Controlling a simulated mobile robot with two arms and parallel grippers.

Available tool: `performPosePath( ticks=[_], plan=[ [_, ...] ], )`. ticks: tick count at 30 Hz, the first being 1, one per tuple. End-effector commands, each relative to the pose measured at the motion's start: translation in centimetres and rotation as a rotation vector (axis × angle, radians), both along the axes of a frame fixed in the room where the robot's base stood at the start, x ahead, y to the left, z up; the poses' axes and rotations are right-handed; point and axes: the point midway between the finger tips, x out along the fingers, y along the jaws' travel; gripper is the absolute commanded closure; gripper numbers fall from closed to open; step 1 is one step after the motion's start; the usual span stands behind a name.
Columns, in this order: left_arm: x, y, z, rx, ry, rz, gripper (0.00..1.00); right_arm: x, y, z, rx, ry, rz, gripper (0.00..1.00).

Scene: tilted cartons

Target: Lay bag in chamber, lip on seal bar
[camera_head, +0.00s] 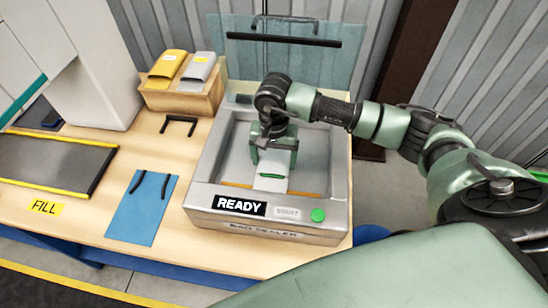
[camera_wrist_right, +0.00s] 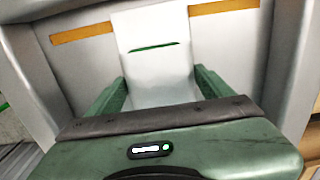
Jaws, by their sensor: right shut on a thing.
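My right gripper (camera_head: 274,158) is shut on a pale grey-white bag (camera_head: 271,184) inside the vacuum sealer's chamber (camera_head: 228,150). In the right wrist view the bag (camera_wrist_right: 155,72) lies between the two green fingers (camera_wrist_right: 158,92), with a green stripe across it. Its far end covers the middle of the orange seal bar (camera_wrist_right: 80,33); bar shows on both sides of it. The orange bar (camera_head: 304,194) also shows at the chamber's front edge in the head view. Whether the bag touches the bar I cannot tell. The gripper hides the bag's rear part. My left gripper is not in view.
The clear lid (camera_head: 290,60) stands raised behind the chamber. The sealer's front has a READY display (camera_head: 238,205) and a green button (camera_head: 318,215). To the left are a blue mat (camera_head: 140,208), a black bracket (camera_head: 179,124), and a box (camera_head: 184,98) with yellow and grey packs.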

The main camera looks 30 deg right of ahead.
Motion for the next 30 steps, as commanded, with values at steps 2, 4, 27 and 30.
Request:
performPosePath(
  ticks=[2, 4, 27, 30],
  plan=[
    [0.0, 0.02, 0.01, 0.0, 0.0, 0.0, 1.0, 0.02, 0.01, 0.05, 0.001, -0.001, 0.0, 0.57],
    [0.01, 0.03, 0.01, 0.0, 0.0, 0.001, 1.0, 0.02, 0.01, 0.05, 0.001, -0.001, 0.0, 0.57],
    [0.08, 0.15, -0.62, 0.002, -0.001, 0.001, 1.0, 0.02, 0.01, -0.53, 0.001, -0.001, 0.0, 0.57],
    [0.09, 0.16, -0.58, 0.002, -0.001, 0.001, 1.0, 0.02, 0.01, -0.48, 0.001, -0.001, 0.0, 0.57]
  ],
)
